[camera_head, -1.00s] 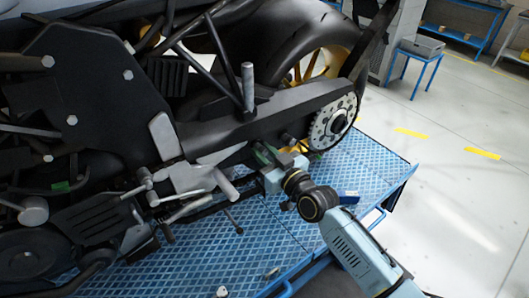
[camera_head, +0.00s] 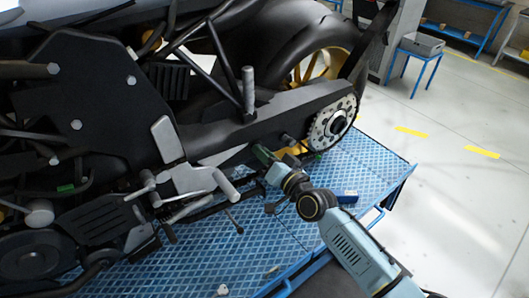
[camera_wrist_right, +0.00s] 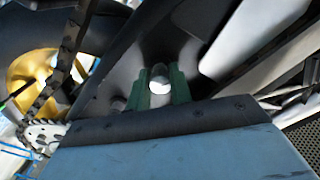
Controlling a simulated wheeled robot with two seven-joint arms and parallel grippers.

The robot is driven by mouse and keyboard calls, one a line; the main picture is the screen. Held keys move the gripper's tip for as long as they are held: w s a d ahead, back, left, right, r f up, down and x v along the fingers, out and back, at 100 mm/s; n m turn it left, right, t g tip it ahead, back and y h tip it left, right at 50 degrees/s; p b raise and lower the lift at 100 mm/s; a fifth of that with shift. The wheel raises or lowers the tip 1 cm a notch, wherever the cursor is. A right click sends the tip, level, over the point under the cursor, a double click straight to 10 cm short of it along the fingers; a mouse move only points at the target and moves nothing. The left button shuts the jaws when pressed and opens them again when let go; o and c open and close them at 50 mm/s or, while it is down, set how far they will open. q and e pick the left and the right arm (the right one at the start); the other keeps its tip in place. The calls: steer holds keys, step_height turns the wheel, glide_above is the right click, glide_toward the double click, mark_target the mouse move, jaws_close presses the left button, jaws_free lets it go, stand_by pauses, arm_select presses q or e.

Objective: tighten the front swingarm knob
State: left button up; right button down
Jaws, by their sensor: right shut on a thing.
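My right gripper (camera_head: 263,154) is at the lower side of the motorcycle's swingarm (camera_head: 240,127), toward the rear wheel. In the right wrist view its two green fingers (camera_wrist_right: 161,76) stand on either side of a small pale round knob (camera_wrist_right: 160,86) and are shut on it. In the head view this knob is hidden behind the gripper. A second, darker round knob (camera_wrist_right: 118,104) shows left of the fingers in the wrist view, apart from them. A dark knob (camera_head: 287,140) also sticks out of the swingarm, right of the gripper, in the head view. My left gripper is not in view.
The motorcycle stands on a blue patterned platform (camera_head: 345,163). The toothed sprocket (camera_head: 332,124) is right of the gripper. A footpeg (camera_head: 226,185) and levers stick out left of it. A small blue box (camera_head: 346,196) lies near the platform's edge.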

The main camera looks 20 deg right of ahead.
steer(key=m, duration=1.2)
stand_by(0.5)
steer(key=c, duration=1.3)
jaws_free()
steer(key=shift+o, duration=0.2)
steer(key=b+v, duration=0.1)
steer(key=v, duration=1.2)
steer(key=shift+s, duration=0.25)
